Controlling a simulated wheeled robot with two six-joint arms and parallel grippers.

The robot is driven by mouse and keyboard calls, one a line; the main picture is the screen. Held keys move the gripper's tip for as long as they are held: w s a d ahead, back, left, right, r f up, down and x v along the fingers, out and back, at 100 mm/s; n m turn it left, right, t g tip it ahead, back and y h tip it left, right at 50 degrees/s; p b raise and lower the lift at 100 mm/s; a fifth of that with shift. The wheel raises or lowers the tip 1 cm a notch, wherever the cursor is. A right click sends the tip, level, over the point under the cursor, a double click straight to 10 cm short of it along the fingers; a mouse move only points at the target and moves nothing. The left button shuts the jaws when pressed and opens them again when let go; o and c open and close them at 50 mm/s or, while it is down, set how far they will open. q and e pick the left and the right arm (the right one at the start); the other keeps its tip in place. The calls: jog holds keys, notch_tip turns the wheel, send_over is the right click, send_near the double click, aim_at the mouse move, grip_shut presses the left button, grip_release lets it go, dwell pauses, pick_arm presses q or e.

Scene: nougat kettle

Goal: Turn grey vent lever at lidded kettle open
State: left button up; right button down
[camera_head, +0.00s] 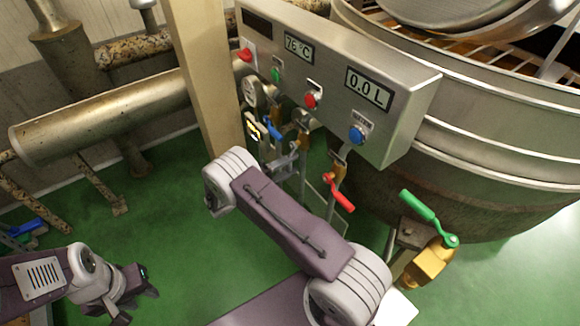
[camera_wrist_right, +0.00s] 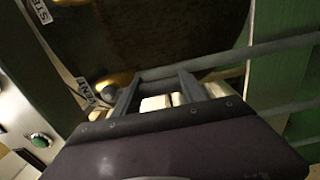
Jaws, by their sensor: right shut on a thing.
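The lidded kettle (camera_head: 475,150) is the big steel vessel at the right of the head view. My right gripper (camera_wrist_right: 158,92) is shut beside the VENT label (camera_wrist_right: 85,90), on what appears to be the grey vent lever. Its fingers hide most of the lever, so I cannot tell its angle. A dark grey rounded end (camera_wrist_right: 107,91) shows beside the left finger. In the head view my right forearm reaches to the valves below the panel, and grey parts (camera_head: 283,162) show past the wrist. My left gripper (camera_head: 138,292) is open and empty at lower left.
The control panel (camera_head: 335,75) reads 76 °C and 0.0 L above the valves. A blue lever (camera_head: 271,127) and a red lever (camera_head: 338,193) are close to my right wrist. A green-handled brass valve (camera_head: 430,262) is at right. A beige post (camera_head: 205,75) stands left of the panel.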

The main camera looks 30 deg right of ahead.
jog(key=c, duration=0.6)
grip_release()
jog(key=shift+c, duration=0.2)
jog(key=shift+a, duration=0.1)
jog(key=a+p, duration=0.1)
jog(key=a, duration=0.8)
jog(key=shift+s, duration=0.4)
